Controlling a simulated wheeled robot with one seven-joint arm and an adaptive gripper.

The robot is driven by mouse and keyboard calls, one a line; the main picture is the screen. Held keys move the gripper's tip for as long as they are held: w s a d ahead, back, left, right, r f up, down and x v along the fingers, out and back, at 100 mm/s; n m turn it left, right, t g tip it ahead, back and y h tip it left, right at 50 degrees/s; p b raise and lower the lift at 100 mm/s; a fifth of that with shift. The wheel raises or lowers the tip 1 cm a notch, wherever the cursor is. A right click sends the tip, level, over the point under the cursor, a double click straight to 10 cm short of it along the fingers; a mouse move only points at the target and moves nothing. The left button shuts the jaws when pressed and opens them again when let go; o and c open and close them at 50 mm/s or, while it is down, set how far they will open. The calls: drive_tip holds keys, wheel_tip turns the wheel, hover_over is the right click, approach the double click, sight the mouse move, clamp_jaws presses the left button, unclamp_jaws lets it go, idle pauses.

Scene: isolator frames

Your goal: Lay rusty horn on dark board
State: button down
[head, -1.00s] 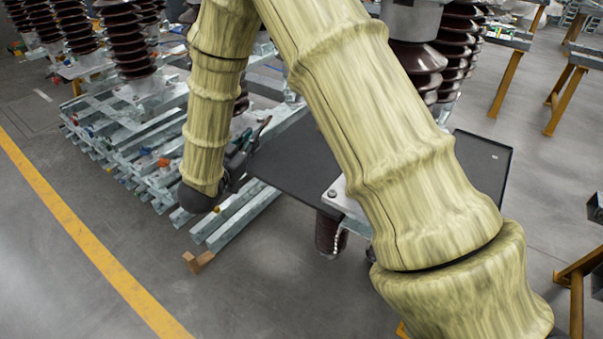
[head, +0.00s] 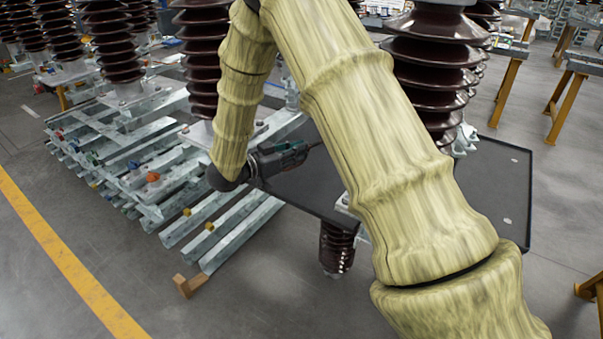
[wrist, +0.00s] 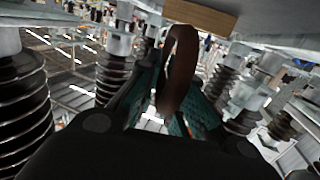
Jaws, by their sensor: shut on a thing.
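The rusty horn (wrist: 176,88) is a curved brown piece standing up between the fingers of my gripper (wrist: 158,115) in the wrist view. My gripper is shut on it. In the head view my gripper (head: 298,152) points right, above the left part of the dark board (head: 515,190). The horn is hard to make out there. The board is a flat dark tray with a thin rim, and my arm hides its middle. Its right part looks bare except for small pale spots.
Ribbed brown insulators (head: 425,60) stand close behind the board. Galvanized steel frames (head: 160,190) with more insulators lie to the left. A short insulator (head: 337,248) is below the board's front edge. Yellow trestles (head: 507,90) stand at right. Floor in front is open.

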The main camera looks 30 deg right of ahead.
drive_tip(key=shift+f, duration=3.45)
drive_tip(key=c, duration=1.6)
unclamp_jaws()
drive_tip(key=shift+o, duration=0.3)
drive_tip(key=shift+a, duration=0.15)
drive_tip(key=a+r, duration=0.1)
drive_tip(key=a, duration=1)
drive_tip(key=shift+s+a, duration=0.35)
drive_tip(key=shift+s, duration=0.05)
